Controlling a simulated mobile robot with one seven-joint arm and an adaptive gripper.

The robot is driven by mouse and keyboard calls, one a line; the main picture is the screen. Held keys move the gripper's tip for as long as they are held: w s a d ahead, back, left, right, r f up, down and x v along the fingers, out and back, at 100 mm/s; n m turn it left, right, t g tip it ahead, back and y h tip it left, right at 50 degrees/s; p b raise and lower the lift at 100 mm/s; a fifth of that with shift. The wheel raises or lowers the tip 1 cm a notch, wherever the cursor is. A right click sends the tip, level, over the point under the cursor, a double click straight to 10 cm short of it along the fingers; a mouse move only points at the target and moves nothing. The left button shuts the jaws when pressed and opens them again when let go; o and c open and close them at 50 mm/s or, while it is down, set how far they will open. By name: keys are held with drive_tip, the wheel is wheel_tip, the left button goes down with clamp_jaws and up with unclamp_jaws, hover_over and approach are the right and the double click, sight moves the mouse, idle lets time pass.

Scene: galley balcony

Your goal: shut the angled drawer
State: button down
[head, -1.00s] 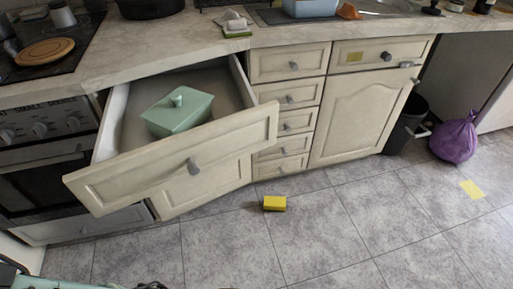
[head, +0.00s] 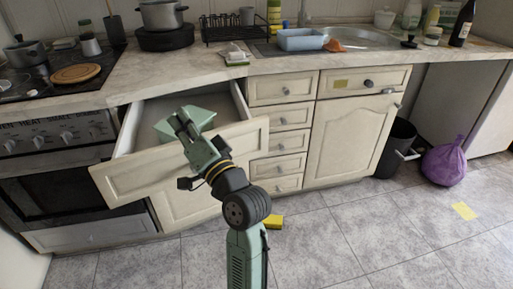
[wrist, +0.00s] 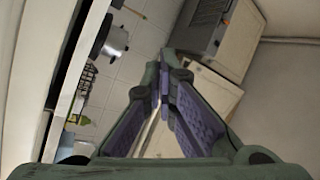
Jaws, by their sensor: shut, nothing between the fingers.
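The angled corner drawer stands pulled out, its pale panelled front (head: 125,182) jutting over the floor between the oven and the small drawers. A green lidded dish (head: 204,117) sits inside, partly hidden by my gripper. My gripper (head: 174,119) is shut and empty. In the head view it overlaps the drawer's opening and front; I cannot tell whether it touches them. My arm hides the drawer's knob. In the wrist view my fingers (wrist: 162,78) are together, with walls and cupboards beyond; the drawer cannot be made out there.
The oven (head: 60,160) is left of the drawer. The worktop (head: 160,72) runs above it. A yellow sponge (head: 275,222) lies on the floor beside my arm. A black bin (head: 396,148) and purple bag (head: 446,162) stand at right.

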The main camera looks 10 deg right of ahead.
drive_tip(key=s+d+f+m+g+h, duration=0.1)
drive_tip(key=s+d+f+m+h, duration=0.15)
drive_tip(key=d+f, duration=0.35)
drive_tip(key=s+d+f+m+h, duration=0.1)
drive_tip(key=d+f+m, duration=0.2)
drive_tip(key=d, duration=0.5)
drive_tip(key=m+h, duration=0.2)
drive_tip(key=m, duration=0.2)
approach(251, 142)
drive_tip(key=shift+g, duration=0.4)
drive_tip(key=p+x, duration=0.1)
drive_tip(key=x, duration=0.1)
drive_tip(key=p+x, duration=0.1)
drive_tip(key=x, duration=0.1)
drive_tip(key=p+x, duration=0.1)
drive_tip(key=x, duration=0.2)
drive_tip(key=shift+r, duration=0.4)
